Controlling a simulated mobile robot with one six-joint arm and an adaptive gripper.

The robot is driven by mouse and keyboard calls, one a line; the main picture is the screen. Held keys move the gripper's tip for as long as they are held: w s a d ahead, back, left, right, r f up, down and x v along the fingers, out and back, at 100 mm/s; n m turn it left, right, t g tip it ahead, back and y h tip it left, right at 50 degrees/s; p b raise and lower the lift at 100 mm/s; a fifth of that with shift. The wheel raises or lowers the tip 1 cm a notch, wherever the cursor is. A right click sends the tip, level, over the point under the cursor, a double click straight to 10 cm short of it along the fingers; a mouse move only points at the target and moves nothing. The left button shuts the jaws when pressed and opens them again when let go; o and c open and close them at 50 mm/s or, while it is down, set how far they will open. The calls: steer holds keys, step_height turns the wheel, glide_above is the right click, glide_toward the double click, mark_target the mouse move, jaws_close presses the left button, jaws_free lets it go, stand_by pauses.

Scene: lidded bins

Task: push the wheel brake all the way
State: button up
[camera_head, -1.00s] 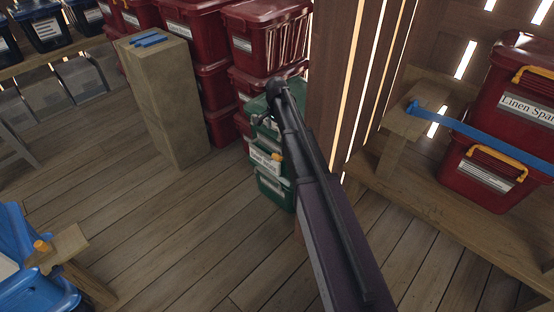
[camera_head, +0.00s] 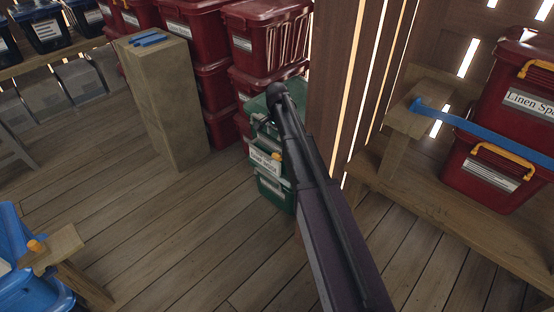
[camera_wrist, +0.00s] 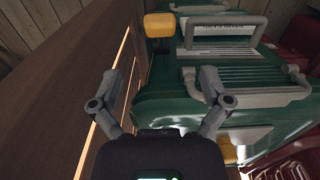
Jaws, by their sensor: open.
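I cannot pick out a wheel brake for certain in either view. My gripper (camera_wrist: 160,74) is open in the wrist view, with its two grey fingers spread wide and nothing seen between them. It is over a green lidded bin (camera_wrist: 165,103) with grey handles and a label. A yellow block-like part (camera_wrist: 159,25) shows beyond the fingertips, apart from them. In the head view my dark arm reaches to the stacked green bins (camera_head: 272,190), and its end hides part of them. A small orange tab (camera_head: 276,156) shows on that stack.
A brown wooden post (camera_head: 335,80) stands close to the right of my arm; its wall also fills the left of the wrist view. Red bins (camera_head: 265,40) stand behind the green stack. A wooden shelf (camera_head: 450,215) is at right.

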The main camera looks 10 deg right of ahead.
mark_target(277, 154)
steer(key=shift+f+b, duration=4.85)
steer(key=shift+f, duration=0.3)
steer(key=c, duration=1.2)
